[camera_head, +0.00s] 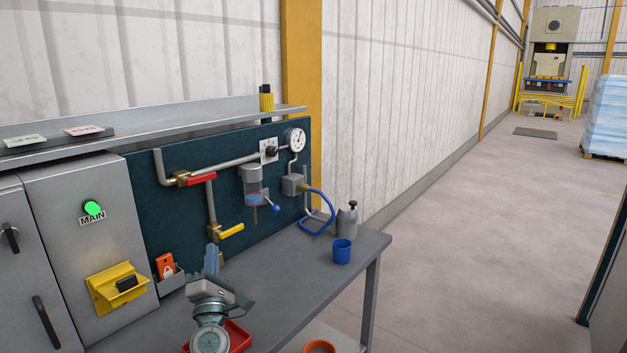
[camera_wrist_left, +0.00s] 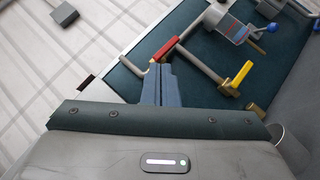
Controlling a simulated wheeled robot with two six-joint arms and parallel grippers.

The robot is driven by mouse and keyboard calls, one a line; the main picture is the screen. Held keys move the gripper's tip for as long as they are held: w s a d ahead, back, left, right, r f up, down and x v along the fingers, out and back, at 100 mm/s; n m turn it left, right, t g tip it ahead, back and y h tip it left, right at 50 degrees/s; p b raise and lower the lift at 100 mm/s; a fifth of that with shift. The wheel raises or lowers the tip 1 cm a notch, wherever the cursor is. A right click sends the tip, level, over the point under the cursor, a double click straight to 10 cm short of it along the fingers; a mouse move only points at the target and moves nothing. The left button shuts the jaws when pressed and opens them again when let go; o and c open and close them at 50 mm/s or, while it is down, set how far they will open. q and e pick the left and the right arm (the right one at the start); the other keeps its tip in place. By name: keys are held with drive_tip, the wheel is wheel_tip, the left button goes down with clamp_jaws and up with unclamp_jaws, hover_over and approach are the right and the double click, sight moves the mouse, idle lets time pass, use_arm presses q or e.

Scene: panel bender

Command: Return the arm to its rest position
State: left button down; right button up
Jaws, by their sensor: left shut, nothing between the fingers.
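My left gripper (camera_head: 212,259) is in the lower middle of the head view, above the grey bench (camera_head: 292,278) and in front of the dark teal panel. Its blue-grey fingers point up and are shut with nothing between them. In the left wrist view the closed fingers (camera_wrist_left: 160,85) point toward the panel, apart from the red-handled pipe. My right gripper is not in view.
On the panel are a red-handled valve (camera_head: 202,178), a yellow-handled valve (camera_head: 231,230) and a gauge (camera_head: 295,139). A blue cup (camera_head: 341,251) and a grey bottle (camera_head: 347,219) stand on the bench. A red tray (camera_head: 238,338) lies beneath my arm. Open floor lies right.

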use_arm(q)
drive_tip(key=s+d+f+m+g+h, duration=0.2)
drive_tip(key=s+f+m+g+h, duration=0.3)
drive_tip(key=s+f+m, duration=0.5)
drive_tip(key=s+d+f+m+g+h, duration=0.3)
drive_tip(key=s+f+m+g+h, duration=0.2)
drive_tip(key=s+f+m, duration=0.45)
drive_tip(key=s+a+f+m+g+y, duration=0.2)
drive_tip(key=s+a+f+g, duration=0.1)
drive_tip(key=s, duration=0.5)
drive_tip(key=s+a+f+m+g+y, duration=0.2)
drive_tip(key=s+a+f+m+g, duration=0.15)
drive_tip(key=s, duration=0.45)
drive_tip(key=s+a+f+m+g+y, duration=0.15)
drive_tip(key=s+a+f+g, duration=0.25)
drive_tip(key=s, duration=0.4)
wheel_tip(320, 180, down, 30)
drive_tip(key=a, duration=0.2)
drive_tip(key=s+a+f+g, duration=0.1)
drive_tip(key=s+f, duration=1.6)
drive_tip(key=f, duration=0.2)
drive_tip(key=shift+s+a+f+n+g+y, duration=0.25)
drive_tip(key=shift+f+n+g+y, duration=0.05)
drive_tip(key=shift+n+g+y, duration=0.05)
